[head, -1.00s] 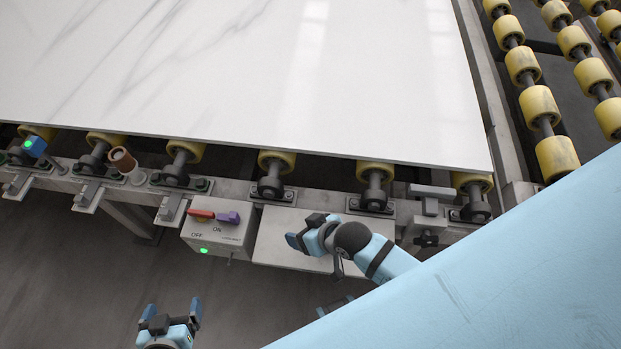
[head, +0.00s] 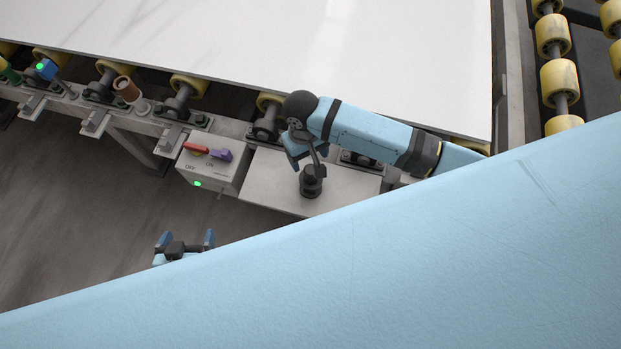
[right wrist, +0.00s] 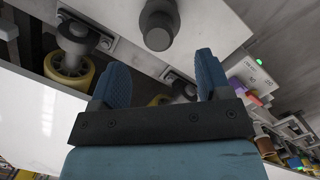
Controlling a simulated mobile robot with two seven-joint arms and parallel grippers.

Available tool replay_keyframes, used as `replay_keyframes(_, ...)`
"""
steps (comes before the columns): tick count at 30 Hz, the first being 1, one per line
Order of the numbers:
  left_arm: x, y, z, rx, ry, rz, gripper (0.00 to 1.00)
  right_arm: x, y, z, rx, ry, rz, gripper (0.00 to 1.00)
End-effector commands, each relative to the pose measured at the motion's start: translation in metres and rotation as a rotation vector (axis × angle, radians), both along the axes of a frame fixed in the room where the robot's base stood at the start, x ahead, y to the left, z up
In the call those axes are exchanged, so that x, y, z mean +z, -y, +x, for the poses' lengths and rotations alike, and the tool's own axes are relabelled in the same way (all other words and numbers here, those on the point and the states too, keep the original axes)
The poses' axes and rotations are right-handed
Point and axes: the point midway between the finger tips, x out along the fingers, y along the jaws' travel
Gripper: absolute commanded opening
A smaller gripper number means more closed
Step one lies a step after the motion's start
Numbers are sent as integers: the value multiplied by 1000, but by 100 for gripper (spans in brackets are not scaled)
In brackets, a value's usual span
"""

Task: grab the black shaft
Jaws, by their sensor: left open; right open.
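The black shaft (head: 311,183) stands on the pale plate (head: 262,186) beside the switch box in the head view. Its thin upper part is close to my right gripper. In the right wrist view the dark round shaft (right wrist: 158,26) lies beyond the fingertips, roughly between them and apart from them. My right gripper (head: 305,158) is open and empty, just above and behind the shaft; its open fingers also show in the right wrist view (right wrist: 160,70). My left gripper (head: 185,240) is open and empty over the floor at the lower left, its arm hidden.
A switch box (head: 212,163) with red and purple knobs and a green light stands left of the plate. A large white slab (head: 250,45) lies on yellow rollers (head: 189,86) behind. A brown cylinder (head: 127,89) is on the rail. My blue arm covers the lower right.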

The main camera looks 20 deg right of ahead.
Motion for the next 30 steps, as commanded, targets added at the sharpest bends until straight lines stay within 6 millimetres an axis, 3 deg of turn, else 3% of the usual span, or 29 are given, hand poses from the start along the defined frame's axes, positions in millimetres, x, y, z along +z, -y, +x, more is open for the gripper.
replay_keyframes(4,2,0,1,0,2,-1,94,-27,1,-4,0,0,0,71)
replay_keyframes(13,5,0,1,0,2,-1,94,-51,2,-6,1,0,0,71)
replay_keyframes(21,10,0,-1,3,1,-1,94,-89,4,-8,2,1,0,71)
replay_keyframes(30,9,0,-2,5,-2,-1,94,-95,4,-9,3,3,2,71)
